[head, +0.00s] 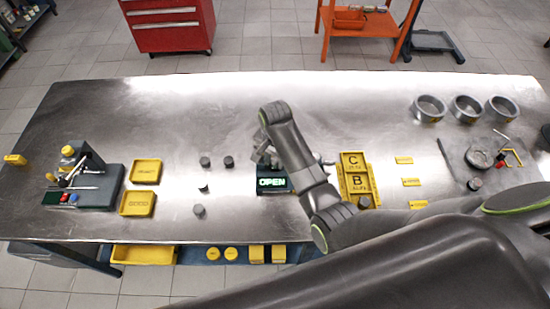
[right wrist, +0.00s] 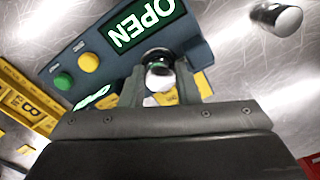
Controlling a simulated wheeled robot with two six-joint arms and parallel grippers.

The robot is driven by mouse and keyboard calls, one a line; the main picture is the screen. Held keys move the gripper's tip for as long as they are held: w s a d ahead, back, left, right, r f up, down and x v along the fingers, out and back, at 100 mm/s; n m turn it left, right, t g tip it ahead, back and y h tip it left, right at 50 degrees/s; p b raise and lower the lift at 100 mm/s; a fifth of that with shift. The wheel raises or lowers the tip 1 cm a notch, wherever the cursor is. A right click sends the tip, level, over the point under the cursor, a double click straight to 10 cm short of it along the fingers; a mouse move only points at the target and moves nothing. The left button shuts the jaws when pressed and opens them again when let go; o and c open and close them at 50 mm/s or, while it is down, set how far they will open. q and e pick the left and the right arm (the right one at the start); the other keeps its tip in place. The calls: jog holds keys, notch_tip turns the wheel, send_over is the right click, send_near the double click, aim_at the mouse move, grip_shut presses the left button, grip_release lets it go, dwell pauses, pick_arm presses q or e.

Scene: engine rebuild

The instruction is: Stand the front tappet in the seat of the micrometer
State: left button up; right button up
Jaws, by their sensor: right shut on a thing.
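My right gripper (head: 266,152) is over the back of the dark block with the lit green OPEN display, which I take to be the micrometer (head: 272,185). In the right wrist view the gripper (right wrist: 160,82) is shut on a shiny round-ended tappet (right wrist: 158,70), held between the fingertips. The micrometer (right wrist: 205,50) lies just beyond the tappet, with its OPEN display and green and yellow buttons showing. The seat is hidden behind the tappet and fingers, so I cannot tell whether the tappet touches it. My left gripper is out of view.
Several dark tappets (head: 204,188) stand left of the micrometer, near two yellow trays (head: 138,203). A gauge stand (head: 95,190) is at far left. The table's back middle is clear.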

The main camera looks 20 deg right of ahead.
jog(key=o, duration=1)
jog(key=shift+s+d+r, duration=0.1)
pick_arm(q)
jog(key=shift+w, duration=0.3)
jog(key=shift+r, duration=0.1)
pick_arm(e)
jog(key=shift+r, duration=0.15)
